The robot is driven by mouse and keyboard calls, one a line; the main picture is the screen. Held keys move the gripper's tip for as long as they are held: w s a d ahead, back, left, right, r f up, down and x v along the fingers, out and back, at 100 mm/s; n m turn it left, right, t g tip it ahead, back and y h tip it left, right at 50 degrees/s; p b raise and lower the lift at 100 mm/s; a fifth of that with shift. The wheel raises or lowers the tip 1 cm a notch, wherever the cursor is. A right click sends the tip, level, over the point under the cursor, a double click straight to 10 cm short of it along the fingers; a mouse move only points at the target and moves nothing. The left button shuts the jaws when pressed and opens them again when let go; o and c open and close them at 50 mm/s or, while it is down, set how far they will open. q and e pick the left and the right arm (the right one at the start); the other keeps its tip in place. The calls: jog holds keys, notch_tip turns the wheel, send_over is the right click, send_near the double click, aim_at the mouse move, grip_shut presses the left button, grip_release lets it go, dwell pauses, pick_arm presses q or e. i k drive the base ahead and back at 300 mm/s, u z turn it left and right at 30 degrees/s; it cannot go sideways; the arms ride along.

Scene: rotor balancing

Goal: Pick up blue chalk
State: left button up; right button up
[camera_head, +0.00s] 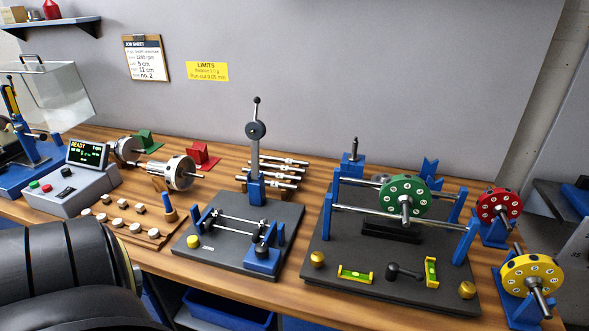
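A large black rounded part of my own arm fills the lower left corner. Neither of my grippers shows in the head view.
Small weights (118,223) sit on the board beside the chalk. The grey control box (70,190) is to the left. A dial stand (256,150) rises to the right, near the green rotor (404,190). A blue bin (228,308) is below the bench.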

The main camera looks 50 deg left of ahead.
aim_at(164, 195)
jog(key=u, duration=2.8)
jog(key=k, duration=0.85)
jog(key=u, duration=1.3)
jog(key=i, duration=2.2)
jog(key=z, duration=1.25)
jog(key=i, duration=1.15)
jog(key=z, duration=1.25)
